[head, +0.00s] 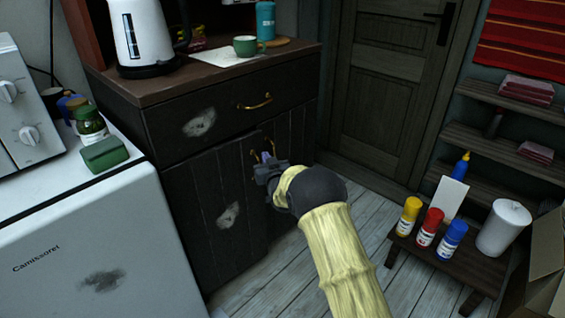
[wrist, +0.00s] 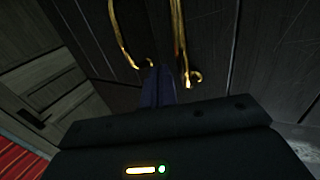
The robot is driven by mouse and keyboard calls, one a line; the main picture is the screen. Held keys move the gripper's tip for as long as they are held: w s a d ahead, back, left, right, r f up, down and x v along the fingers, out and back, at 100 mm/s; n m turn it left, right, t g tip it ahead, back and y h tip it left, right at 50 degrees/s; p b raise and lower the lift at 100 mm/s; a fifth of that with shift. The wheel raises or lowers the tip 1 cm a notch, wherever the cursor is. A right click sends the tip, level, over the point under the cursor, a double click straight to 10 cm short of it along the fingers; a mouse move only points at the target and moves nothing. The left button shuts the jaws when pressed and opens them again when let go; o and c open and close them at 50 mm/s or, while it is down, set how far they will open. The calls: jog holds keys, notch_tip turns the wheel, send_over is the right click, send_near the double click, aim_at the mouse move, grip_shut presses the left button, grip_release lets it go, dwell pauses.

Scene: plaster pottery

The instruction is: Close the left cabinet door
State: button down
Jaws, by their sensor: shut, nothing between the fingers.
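The dark wooden cabinet has a left door (head: 215,205) with a pale scuff and a right door (head: 295,135). In the wrist view, my shut, empty fingers (wrist: 158,86) point between two brass handles, one on the left (wrist: 122,40) and one on the right (wrist: 181,48). Whether the fingers touch the door is unclear. My gripper and arm hide part of the right door.
A drawer with a brass handle (head: 255,102) is above the doors. A white fridge (head: 90,235) stands close at the left. A low bench with paint bottles (head: 431,226) is at the right. The plank floor (head: 270,285) before the cabinet is clear.

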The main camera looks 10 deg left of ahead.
jog(key=shift+w+a, duration=0.35)
jog(key=shift+d, duration=0.15)
jog(key=s+d+p, duration=0.2)
jog(key=s+d, duration=0.6)
jog(key=d, duration=0.3)
dwell(0.3)
jog(key=shift+d, duration=0.15)
